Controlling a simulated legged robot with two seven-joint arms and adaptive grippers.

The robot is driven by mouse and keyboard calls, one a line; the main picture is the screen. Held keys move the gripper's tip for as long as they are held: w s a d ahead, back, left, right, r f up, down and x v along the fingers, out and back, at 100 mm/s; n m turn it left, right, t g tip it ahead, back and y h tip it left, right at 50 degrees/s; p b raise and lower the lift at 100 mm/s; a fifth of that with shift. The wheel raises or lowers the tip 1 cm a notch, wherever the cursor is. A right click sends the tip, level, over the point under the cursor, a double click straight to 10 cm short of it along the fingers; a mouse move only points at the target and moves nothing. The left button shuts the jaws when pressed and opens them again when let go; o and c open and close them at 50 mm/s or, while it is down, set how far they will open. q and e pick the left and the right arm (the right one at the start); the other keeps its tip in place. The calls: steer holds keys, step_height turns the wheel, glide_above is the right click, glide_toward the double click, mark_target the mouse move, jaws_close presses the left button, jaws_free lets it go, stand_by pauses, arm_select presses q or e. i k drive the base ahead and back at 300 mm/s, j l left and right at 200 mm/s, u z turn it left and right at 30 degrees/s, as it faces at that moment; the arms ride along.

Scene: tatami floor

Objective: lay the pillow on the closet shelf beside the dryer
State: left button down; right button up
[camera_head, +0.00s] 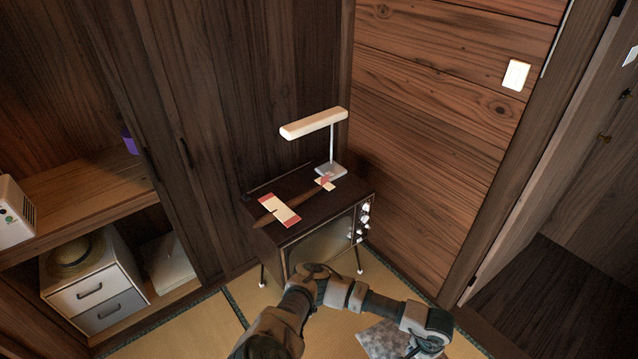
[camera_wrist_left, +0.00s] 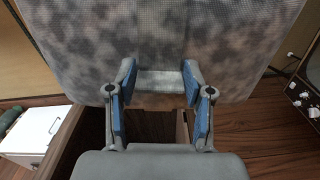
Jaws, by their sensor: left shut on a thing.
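A grey mottled pillow (camera_wrist_left: 160,40) fills the top of the left wrist view. My left gripper (camera_wrist_left: 155,85) is shut on its near edge, with blue finger pads on both sides. In the head view a corner of the pillow (camera_head: 378,339) shows at the bottom, in front of the TV, beside my left wrist; the fingers are hidden there. The closet shelf (camera_head: 85,200) is at the left, apart from the pillow. A white appliance with small coloured buttons (camera_head: 12,212) stands at its left end, cut off by the frame; I cannot tell whether it is the dryer. My right gripper is not in view.
A purple thing (camera_head: 130,141) is at the shelf's back right; bare wood lies between. Below are a drawer unit (camera_head: 92,290) with a straw hat (camera_head: 75,255) and a pale box (camera_head: 170,262). An old TV (camera_head: 320,240) bears a lamp (camera_head: 318,123) and a toy plane (camera_head: 282,211).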

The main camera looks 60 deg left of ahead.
mark_target(94, 193)
steer(key=k+j+u, duration=0.3)
steer(key=j, duration=0.25)
steer(key=k+j+u, duration=0.1)
steer(key=j+u, duration=0.2)
steer(key=j, duration=0.3)
steer(key=k+j+u, duration=0.1)
steer(key=j+u, duration=0.2)
steer(key=j, duration=0.35)
steer(key=j+u, duration=0.3)
steer(key=j, duration=0.35)
